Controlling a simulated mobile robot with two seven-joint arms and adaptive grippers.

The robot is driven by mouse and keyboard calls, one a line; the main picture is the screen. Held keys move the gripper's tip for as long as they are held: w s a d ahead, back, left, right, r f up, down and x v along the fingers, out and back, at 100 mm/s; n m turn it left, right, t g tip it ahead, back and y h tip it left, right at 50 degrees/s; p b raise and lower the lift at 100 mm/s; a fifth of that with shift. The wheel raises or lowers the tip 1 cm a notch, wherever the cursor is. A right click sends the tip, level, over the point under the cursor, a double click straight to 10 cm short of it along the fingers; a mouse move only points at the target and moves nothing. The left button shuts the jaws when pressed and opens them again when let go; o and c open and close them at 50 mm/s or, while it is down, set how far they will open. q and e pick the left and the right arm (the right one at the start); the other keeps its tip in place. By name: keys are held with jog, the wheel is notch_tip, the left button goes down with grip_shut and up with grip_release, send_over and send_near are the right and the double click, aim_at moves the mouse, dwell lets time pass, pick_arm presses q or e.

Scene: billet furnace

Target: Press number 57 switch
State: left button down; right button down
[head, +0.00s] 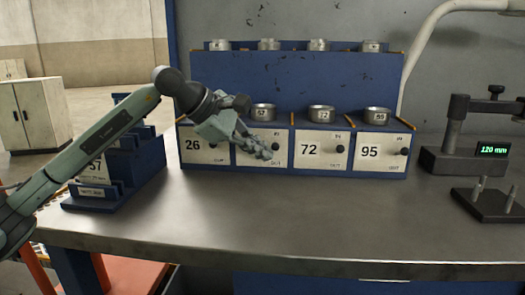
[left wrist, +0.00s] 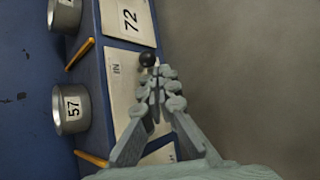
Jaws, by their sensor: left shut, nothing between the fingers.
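A blue cabinet has a row of white panels, each with a black knob. Their numbers read 26 (head: 192,144), 72 (head: 308,150) and 95 (head: 369,152). The second panel (head: 243,157) has its number hidden behind my left gripper. A cup marked 57 (head: 263,112) stands above that panel and shows in the left wrist view (left wrist: 72,112). My left gripper (head: 266,153) is shut and empty in front of this panel. In the left wrist view its fingertips (left wrist: 162,80) are close beside the black knob (left wrist: 147,59); I cannot tell whether they touch.
More metal cups (head: 321,114) stand on the cabinet's ledges. A blue rack (head: 142,163) with a 57 card is at the left of the grey table (head: 270,215). A gauge reading 120 mm (head: 493,149) and a pegged black block (head: 490,205) are at the right. The table's front is clear.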

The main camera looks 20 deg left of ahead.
pick_arm(q)
jog(key=shift+r+p, duration=0.6)
jog(key=shift+r, duration=0.2)
pick_arm(e)
jog(key=shift+r, duration=0.6)
jog(key=shift+f, duration=0.15)
